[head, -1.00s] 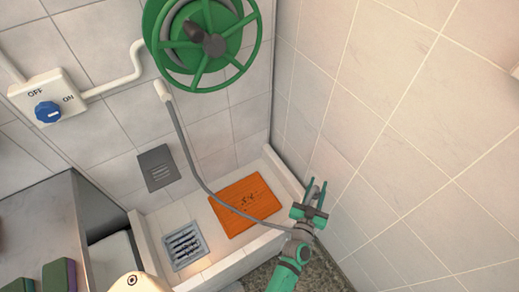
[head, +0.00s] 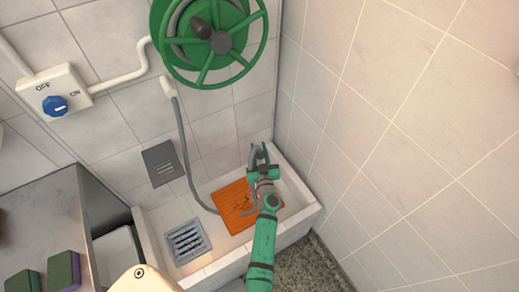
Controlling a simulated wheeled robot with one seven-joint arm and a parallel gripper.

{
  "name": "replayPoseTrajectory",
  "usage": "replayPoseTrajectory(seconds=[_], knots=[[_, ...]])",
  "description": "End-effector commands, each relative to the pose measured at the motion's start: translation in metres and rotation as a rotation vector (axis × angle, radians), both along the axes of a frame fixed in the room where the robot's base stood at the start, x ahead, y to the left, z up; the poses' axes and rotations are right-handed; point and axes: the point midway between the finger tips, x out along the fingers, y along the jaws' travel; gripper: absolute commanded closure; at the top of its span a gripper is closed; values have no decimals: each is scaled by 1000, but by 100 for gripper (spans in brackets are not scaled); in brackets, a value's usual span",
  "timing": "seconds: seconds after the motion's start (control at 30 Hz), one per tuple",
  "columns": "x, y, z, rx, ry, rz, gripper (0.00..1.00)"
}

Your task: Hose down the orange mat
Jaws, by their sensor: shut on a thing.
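The orange mat (head: 228,197) lies in the white-tiled basin, with dark marks near its middle; my arm hides its right part. The grey hose (head: 184,150) hangs from a white wall outlet beside the green reel (head: 172,52), curves down to the mat's left edge and passes behind my arm. My gripper (head: 260,154) is above the mat's back edge, near the back right corner, shut on the hose's end, which is mostly hidden. No water spray is visible. The blue tap knob (head: 54,105) is on a white box marked OFF and ON.
A drain grate (head: 187,242) is in the basin floor left of the mat. A metal counter (head: 45,225) with sponges (head: 63,270) stands at the left. The basin's front rim (head: 290,232) and the right tiled wall bound the space.

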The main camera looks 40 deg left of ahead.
Motion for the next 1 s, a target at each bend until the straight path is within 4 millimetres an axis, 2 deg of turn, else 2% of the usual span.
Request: replayPoseTrajectory(seconds=[0.57, 0.73, 1.0], knots=[[4, -5, -20, 1, -1, -9, 100], [2, -2, -26, 1, -1, -4, 100], [-8, 3, -25, 2, -4, -2, 100]])
